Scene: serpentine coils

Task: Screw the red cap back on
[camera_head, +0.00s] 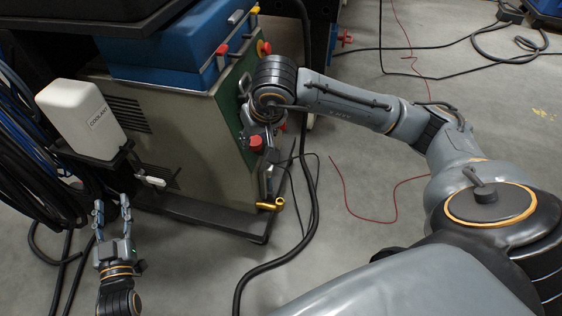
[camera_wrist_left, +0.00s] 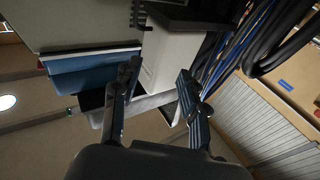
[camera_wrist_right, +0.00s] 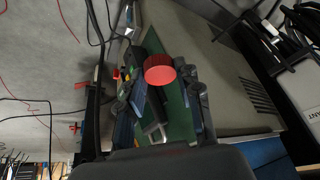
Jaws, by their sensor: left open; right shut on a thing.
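The red cap (camera_head: 256,142) shows in front of the machine's green panel and between the fingertips in the right wrist view (camera_wrist_right: 160,72). My right gripper (camera_head: 266,128) is shut on it; the fingers are partly hidden by my wrist in the head view. Whether the cap touches a thread cannot be told. A white jug labelled COOLANT (camera_head: 80,118) sits in a black holder at the machine's left side. No cap is seen on it. My left gripper (camera_head: 112,208) is open and empty, below and in front of the jug; the jug also shows in the left wrist view (camera_wrist_left: 172,62).
The grey machine (camera_head: 190,150) with a blue top stands on a dark base. A yellow-ended fitting (camera_head: 272,205) is low at its corner. Black hoses (camera_head: 285,258) run over the floor, and a cable bundle hangs at the left. The floor in front is largely free.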

